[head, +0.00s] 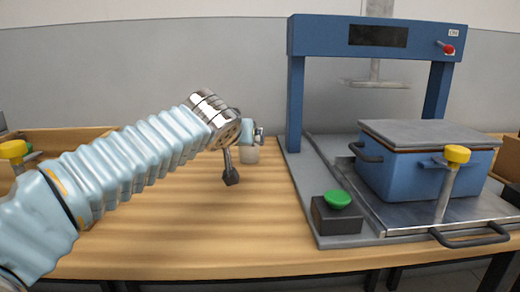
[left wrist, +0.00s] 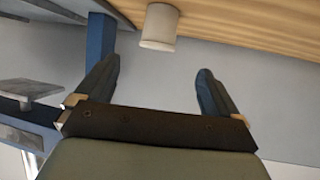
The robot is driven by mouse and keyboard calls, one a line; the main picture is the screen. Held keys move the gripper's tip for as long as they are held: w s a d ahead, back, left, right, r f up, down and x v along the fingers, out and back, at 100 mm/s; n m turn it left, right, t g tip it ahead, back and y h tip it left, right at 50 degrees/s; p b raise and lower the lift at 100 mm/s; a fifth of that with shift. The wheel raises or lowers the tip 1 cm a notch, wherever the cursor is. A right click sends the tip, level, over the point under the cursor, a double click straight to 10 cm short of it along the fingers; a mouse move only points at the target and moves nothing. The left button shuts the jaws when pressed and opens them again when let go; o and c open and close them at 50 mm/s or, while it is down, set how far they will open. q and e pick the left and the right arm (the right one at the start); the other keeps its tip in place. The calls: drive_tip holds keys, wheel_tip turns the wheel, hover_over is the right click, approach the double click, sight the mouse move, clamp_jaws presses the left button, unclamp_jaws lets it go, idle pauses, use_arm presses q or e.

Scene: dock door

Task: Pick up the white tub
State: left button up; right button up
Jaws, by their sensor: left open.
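The white tub (head: 249,154) stands on the wooden table near its back edge, left of the blue press. In the head view my left gripper partly hides it. It also shows in the left wrist view (left wrist: 160,27), at the top, whole and apart from the fingers. My left gripper (left wrist: 156,74) is open and empty, with its two dark fingers pointing toward the tub's side of the picture. The tub lies beyond the fingertips, roughly in line with the gap between them. My right gripper is in neither view.
A blue press frame (head: 296,100) stands right of the tub. Its base holds a blue lidded box (head: 400,178), a green button (head: 337,199) and a yellow-topped post (head: 457,154). A wooden tray (head: 75,139) sits at the back left. The table's front middle (head: 200,240) is clear.

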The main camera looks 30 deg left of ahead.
sight(249, 150)
use_arm(q)
drive_tip(key=x, duration=0.7)
drive_tip(key=shift+w+a+f, duration=0.1)
drive_tip(key=shift+w, duration=0.05)
drive_tip(key=p+x, duration=0.1)
drive_tip(key=x, duration=0.4)
drive_tip(key=shift+w, duration=0.25)
drive_tip(key=shift+c, duration=0.2)
drive_tip(key=c, duration=1.1)
